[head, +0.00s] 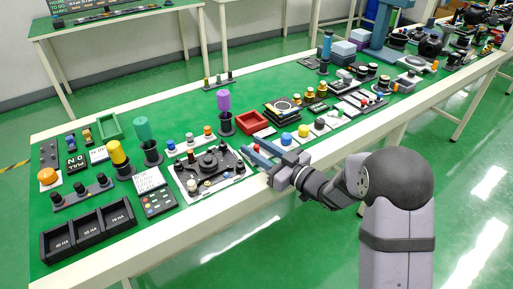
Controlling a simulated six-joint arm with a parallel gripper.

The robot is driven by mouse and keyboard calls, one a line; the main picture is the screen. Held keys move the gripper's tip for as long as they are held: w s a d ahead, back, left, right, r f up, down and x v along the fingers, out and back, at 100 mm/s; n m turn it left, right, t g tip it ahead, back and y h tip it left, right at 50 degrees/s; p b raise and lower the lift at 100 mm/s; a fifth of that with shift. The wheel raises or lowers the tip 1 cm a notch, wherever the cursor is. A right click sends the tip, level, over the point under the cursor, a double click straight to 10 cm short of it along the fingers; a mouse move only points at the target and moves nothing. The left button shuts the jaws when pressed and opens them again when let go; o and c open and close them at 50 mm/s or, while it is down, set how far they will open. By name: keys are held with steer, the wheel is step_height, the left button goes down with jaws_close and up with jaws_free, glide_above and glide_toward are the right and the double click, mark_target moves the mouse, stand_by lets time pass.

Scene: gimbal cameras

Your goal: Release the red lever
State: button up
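My gripper (254,151) reaches in from the right, low over the front part of the green table. Its two blue-grey fingers show with a gap between them. A small red spot (256,147) shows at the fingertips; it may be part of the red lever, but it is too small to tell its shape. I cannot tell whether the fingers touch it or are clear of it. No other thing is clearly a red lever.
A dark panel with knobs (222,183) lies left of my gripper. An open red box (252,121) is behind it. Upright yellow (118,153), green (142,129) and purple (224,101) handles stand nearby. The table's front edge (215,215) is close; several small devices crowd the right side.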

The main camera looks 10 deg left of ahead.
jaws_close()
steer(key=shift+s+a+m+t+h+b, duration=0.2)
steer(key=shift+m+t+h+b, duration=0.15)
steer(key=shift+m+t, duration=0.2)
steer(key=shift+a+m+t+h, duration=0.1)
steer(key=shift+m+t+h, duration=0.35)
steer(key=shift+t+h, duration=0.15)
steer(key=shift+w, duration=0.1)
jaws_free()
